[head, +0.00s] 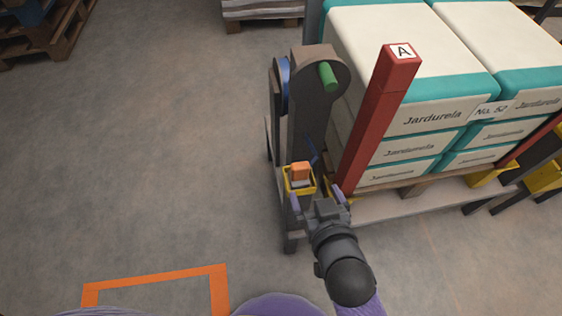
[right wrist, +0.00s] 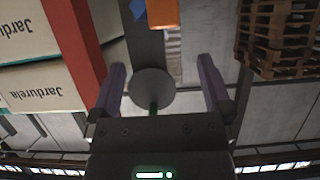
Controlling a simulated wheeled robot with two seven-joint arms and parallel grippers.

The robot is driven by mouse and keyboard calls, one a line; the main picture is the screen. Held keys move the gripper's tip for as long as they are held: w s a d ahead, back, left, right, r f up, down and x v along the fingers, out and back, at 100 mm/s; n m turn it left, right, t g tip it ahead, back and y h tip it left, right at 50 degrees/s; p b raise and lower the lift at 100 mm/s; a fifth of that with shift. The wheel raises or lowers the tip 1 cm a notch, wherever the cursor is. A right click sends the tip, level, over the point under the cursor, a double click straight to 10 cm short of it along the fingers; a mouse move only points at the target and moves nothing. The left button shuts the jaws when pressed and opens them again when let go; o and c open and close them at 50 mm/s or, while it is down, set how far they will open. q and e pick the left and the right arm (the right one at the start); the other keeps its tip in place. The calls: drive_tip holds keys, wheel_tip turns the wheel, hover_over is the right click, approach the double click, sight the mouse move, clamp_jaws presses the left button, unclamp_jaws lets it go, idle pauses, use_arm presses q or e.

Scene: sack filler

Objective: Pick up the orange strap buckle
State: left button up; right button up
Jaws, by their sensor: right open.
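The orange strap buckle (head: 299,171) stands in a small yellow holder (head: 290,186) at the front of the grey strapping post (head: 306,120). In the right wrist view the orange buckle (right wrist: 164,13) shows at the top edge, partly cut off, beyond the fingertips. My right gripper (head: 317,194) is open and empty, its purple fingers spread just in front of the holder and slightly to its right. In its own wrist view the gripper (right wrist: 160,64) has nothing between the fingers. My left gripper is not in view.
A red post marked A (head: 380,110) stands close right of the holder, before stacked sacks (head: 410,118) on a pallet. A green handle (head: 327,76) and a blue reel (head: 283,85) sit on the post's top.

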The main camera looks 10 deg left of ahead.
sight(302, 171)
drive_tip(key=b+x, duration=0.2)
drive_tip(key=x, duration=0.1)
drive_tip(key=b+x, duration=0.2)
drive_tip(key=x, duration=0.1)
drive_tip(key=b+x, duration=0.3)
drive_tip(key=shift+w+a+f, duration=0.15)
drive_tip(key=shift+a+f, duration=0.15)
drive_tip(key=shift+f, duration=0.1)
drive_tip(key=shift+w, duration=0.2)
drive_tip(key=shift+r, duration=0.25)
drive_tip(key=c, duration=1.2)
clamp_jaws()
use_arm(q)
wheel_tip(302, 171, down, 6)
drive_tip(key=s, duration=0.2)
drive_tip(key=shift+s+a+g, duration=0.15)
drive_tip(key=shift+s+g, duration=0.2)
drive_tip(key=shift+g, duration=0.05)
